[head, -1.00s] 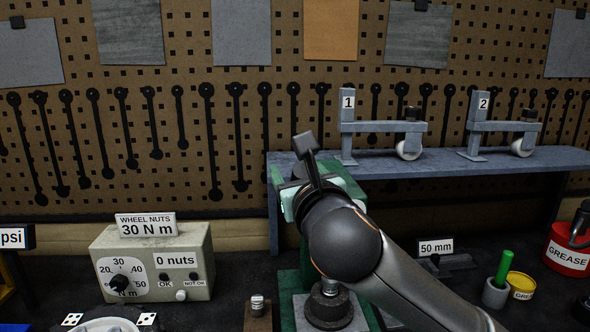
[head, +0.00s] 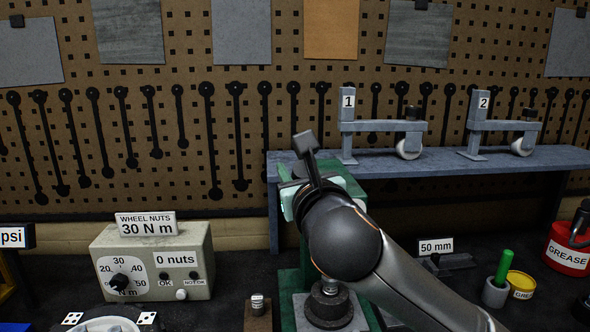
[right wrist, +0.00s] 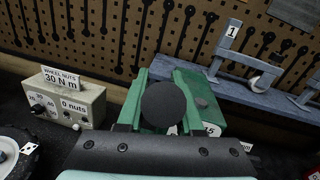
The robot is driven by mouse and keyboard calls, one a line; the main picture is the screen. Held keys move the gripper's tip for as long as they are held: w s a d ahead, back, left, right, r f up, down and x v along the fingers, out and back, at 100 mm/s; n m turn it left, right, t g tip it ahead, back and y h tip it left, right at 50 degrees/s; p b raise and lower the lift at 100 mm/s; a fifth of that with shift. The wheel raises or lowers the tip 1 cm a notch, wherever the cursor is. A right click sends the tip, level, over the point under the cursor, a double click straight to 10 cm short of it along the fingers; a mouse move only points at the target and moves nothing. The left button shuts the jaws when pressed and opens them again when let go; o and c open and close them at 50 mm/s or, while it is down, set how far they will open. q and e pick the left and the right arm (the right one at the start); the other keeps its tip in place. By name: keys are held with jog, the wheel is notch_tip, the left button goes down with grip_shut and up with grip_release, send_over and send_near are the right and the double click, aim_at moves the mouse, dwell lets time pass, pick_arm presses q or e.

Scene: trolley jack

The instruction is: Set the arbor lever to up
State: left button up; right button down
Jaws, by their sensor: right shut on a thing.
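The green arbor press (head: 343,178) stands at the middle of the bench, partly hidden by my right arm. It also shows in the right wrist view (right wrist: 190,90). The black round end of its lever (right wrist: 165,105) is seen in the right wrist view, straight ahead of my gripper. My right gripper (head: 287,200) is at the press's upper front and is shut on the lever. My left gripper is out of view.
A torque tester box (head: 155,262) stands to the left. A raised grey shelf (head: 450,162) with caster fixtures 1 (head: 347,125) and 2 (head: 478,125) is behind on the right. A red grease can (head: 568,250) and a green-handled tool (head: 503,268) stand at the right. A pegboard closes the back.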

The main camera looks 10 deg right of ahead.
dwell(0.8)
jog(key=shift+w+r+g, duration=0.4)
jog(key=shift+w+r, duration=0.1)
jog(key=shift+r, duration=0.1)
jog(key=w+r+g, duration=0.3)
jog(key=w+g, duration=0.3)
jog(key=w, duration=0.2)
jog(key=shift+w+r+m, duration=0.3)
jog(key=shift+m, duration=0.1)
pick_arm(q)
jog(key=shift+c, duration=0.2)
